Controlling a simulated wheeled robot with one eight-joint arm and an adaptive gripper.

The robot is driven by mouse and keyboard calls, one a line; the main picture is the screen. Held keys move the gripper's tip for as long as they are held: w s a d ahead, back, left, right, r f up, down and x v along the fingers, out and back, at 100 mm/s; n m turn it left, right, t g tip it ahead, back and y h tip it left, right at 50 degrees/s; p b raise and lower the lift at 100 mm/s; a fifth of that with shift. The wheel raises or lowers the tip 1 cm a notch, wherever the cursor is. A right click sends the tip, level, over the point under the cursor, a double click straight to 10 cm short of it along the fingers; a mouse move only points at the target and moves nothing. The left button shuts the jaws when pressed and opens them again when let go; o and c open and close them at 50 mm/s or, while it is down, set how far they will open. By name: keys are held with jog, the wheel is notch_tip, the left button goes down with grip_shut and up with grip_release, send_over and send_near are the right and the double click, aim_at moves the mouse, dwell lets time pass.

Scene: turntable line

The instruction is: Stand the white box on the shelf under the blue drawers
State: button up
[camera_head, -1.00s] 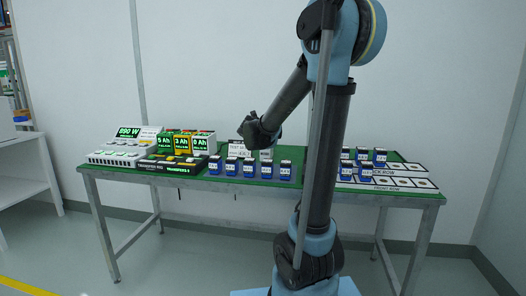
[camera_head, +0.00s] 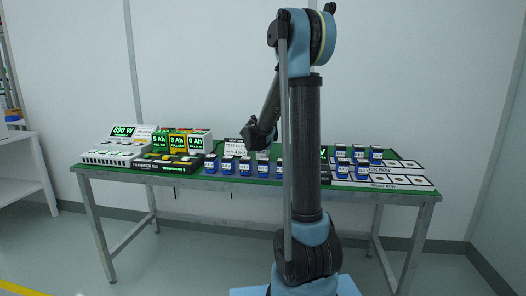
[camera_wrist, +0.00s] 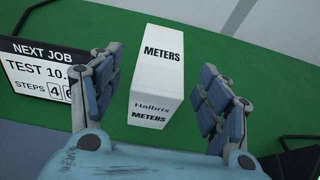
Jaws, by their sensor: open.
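The white box (camera_wrist: 158,82) stands on the green table top in the wrist view, with "METERS" and "Halbrix METERS" printed on it. My gripper (camera_wrist: 160,66) is open, with one finger on each side of the box and a gap on both sides. In the head view my gripper (camera_head: 252,136) hangs low over the back middle of the table, and the box there is mostly hidden or too small to make out. The blue drawers and the shelf under them do not show clearly in either view.
A "NEXT JOB" sign (camera_wrist: 42,72) stands left of the box. Several blue batteries (camera_head: 245,166) line the table front, with chargers (camera_head: 125,145) at left and a marked row mat (camera_head: 395,181) at right. White shelving (camera_head: 20,160) stands at the far left.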

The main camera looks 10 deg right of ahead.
jog(key=shift+x, duration=3)
jog(key=c, duration=1.6)
